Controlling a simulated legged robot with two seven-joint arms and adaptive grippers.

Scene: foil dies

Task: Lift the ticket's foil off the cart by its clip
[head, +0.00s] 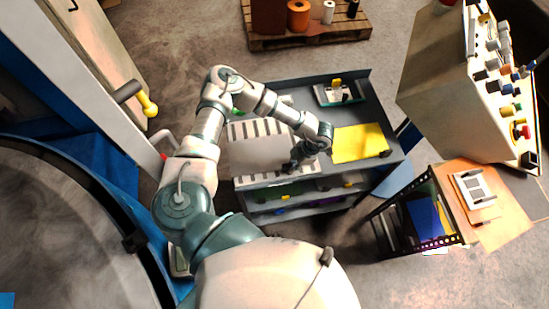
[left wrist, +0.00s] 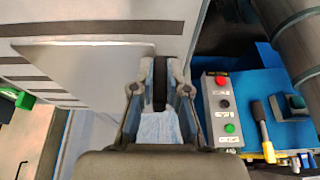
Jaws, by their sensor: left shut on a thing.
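The cart (head: 388,160) stands ahead with a dark grey top. A plain grey foil (head: 262,153) shows over a black-and-white striped surface (head: 250,129) at its left; I cannot tell whether it touches that surface. In the left wrist view the foil (left wrist: 90,62) reaches from the left to my fingers. My left gripper (head: 294,165) is at the foil's right end. The left wrist view shows the gripper (left wrist: 160,90) shut on a dark upright piece, apparently the clip (left wrist: 160,82), largely hidden by the fingers. A yellow foil (head: 358,142) lies on the cart's right side. I see no readable ticket.
A small device (head: 338,92) stands at the cart's back. A control cabinet (head: 455,85) and a side table (head: 505,215) with a white framed item are at right. A pallet (head: 310,35) with spools is behind. A push-button box (left wrist: 224,110) shows in the left wrist view.

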